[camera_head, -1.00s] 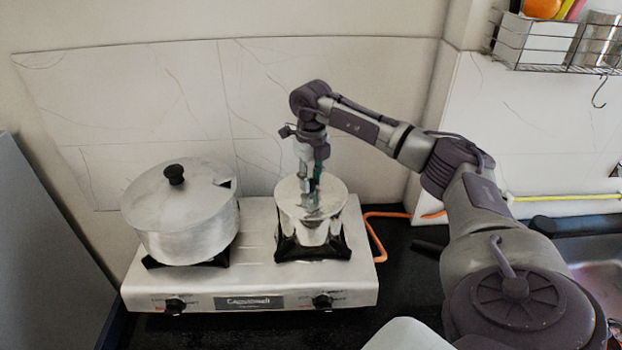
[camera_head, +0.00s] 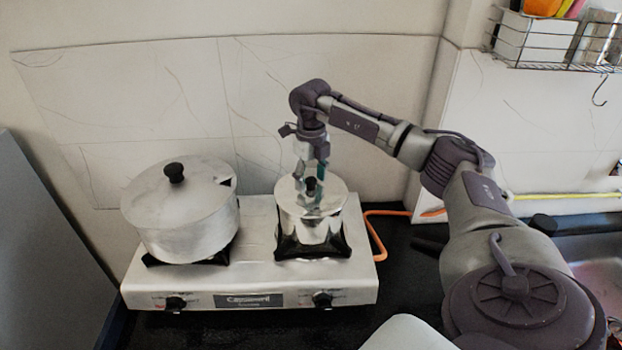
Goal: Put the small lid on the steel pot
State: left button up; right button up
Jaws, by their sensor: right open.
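The small steel pot (camera_head: 306,231) stands on the right burner. The small lid (camera_head: 326,199) lies on top of it and looks level. Its dark knob (camera_head: 311,184) is now visible. My right gripper (camera_head: 311,177) points down just above the lid, with its fingers open around or beside the knob. Whether a finger touches the knob cannot be told. My left gripper is not in view.
A large pot (camera_head: 186,228) with a black-knobbed lid (camera_head: 178,195) stands on the left burner of the steel stove (camera_head: 255,262). An orange hose (camera_head: 377,238) runs at the stove's right. A wire rack (camera_head: 550,45) hangs at upper right.

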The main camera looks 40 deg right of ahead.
notch_tip(320, 180, up, 12)
jog(key=shift+f, duration=0.2)
dwell(0.7)
